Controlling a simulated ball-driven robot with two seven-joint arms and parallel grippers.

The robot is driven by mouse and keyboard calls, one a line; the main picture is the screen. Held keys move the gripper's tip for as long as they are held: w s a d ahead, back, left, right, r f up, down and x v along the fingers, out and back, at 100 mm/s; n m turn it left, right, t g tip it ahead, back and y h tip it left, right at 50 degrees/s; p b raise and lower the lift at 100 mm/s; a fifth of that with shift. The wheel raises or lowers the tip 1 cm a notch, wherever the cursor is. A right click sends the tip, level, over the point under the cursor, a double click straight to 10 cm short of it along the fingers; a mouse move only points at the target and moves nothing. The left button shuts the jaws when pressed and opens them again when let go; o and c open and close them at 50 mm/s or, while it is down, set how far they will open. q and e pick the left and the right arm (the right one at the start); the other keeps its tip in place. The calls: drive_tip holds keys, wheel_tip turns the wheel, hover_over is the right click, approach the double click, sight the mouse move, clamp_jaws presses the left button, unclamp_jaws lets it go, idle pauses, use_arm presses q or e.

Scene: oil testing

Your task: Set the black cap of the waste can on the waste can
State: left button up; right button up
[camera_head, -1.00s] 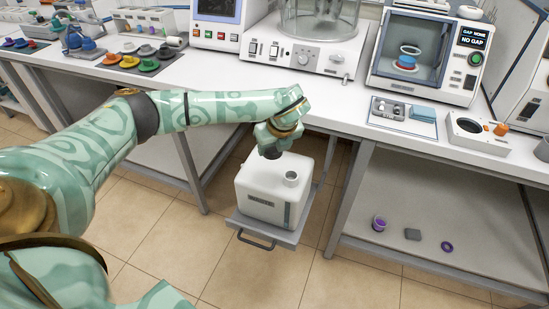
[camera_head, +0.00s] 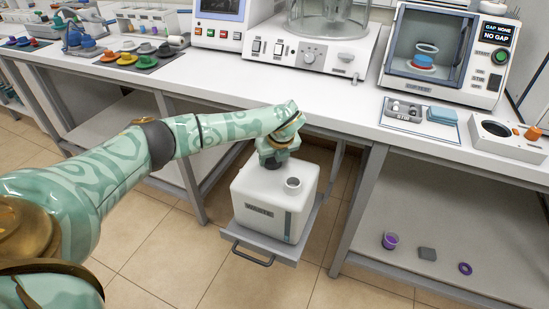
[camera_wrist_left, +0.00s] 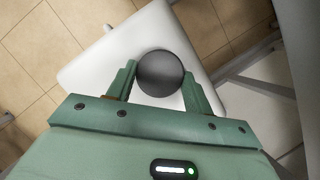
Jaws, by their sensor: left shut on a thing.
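The white waste can (camera_head: 262,208) stands on a grey pull-out tray below the bench. Its round neck (camera_head: 292,185) is uncovered at the top right in the head view. My left gripper (camera_head: 273,160) is over the back left part of the can's top. In the left wrist view my left gripper (camera_wrist_left: 159,85) is shut on the round black cap (camera_wrist_left: 160,73), with a finger on each side of it. The white top of the can (camera_wrist_left: 100,70) lies behind the cap. The neck is not visible in that view. My right gripper is in neither view.
The grey tray (camera_head: 236,233) has a front handle (camera_head: 253,254). The bench top (camera_head: 215,72) carries instruments above and behind the can. A shelf (camera_head: 450,250) at right holds a purple cup (camera_head: 390,240), a grey block and a purple ring. The floor in front is clear.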

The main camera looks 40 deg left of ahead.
use_arm(q)
drive_tip(key=shift+f, duration=0.15)
drive_tip(key=o, duration=1)
drive_tip(key=shift+r, duration=0.25)
drive_tip(key=p+v, duration=0.6)
drive_tip(key=v, duration=0.6)
drive_tip(key=shift+s, duration=0.15)
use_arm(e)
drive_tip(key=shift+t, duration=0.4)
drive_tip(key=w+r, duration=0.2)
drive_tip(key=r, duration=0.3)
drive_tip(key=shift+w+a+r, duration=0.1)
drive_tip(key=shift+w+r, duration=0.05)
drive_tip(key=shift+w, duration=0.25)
use_arm(q)
drive_tip(key=shift+f, duration=0.1)
